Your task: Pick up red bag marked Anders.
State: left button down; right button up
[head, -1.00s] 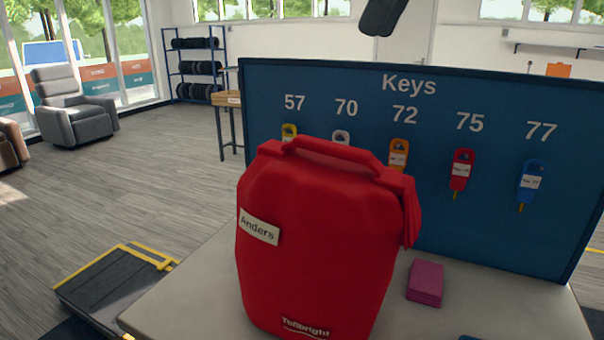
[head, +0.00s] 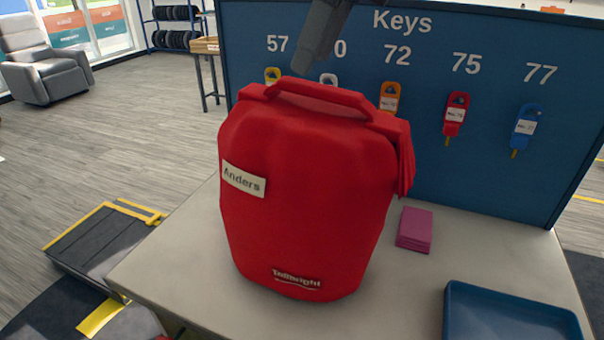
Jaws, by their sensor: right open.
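The red bag (head: 305,205) stands upright on the light grey table (head: 190,275) in the head view. A white label reading "Anders" (head: 243,180) is on its left front, and "Tollbright" is printed near its bottom. Its red top handle (head: 318,92) forms a low arch over the top. My right gripper (head: 305,68) comes down from the top of the picture and is just above the handle's left end, apart from it as far as I can tell. The gripper is open, though its fingers are seen nearly edge-on. My left gripper is not in view.
A blue "Keys" board (head: 480,190) stands behind the bag with several numbered key tags. A magenta stack (head: 414,229) and a dark blue tray (head: 510,315) lie to the bag's right. A black and yellow ramp (head: 100,240) is on the floor at left.

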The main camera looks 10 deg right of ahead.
aim_at(304, 82)
jog(key=x, duration=0.4)
jog(key=shift+w+d+f+p, duration=0.15)
jog(key=shift+w+p, duration=0.05)
jog(key=shift+p, duration=0.15)
grip_shut()
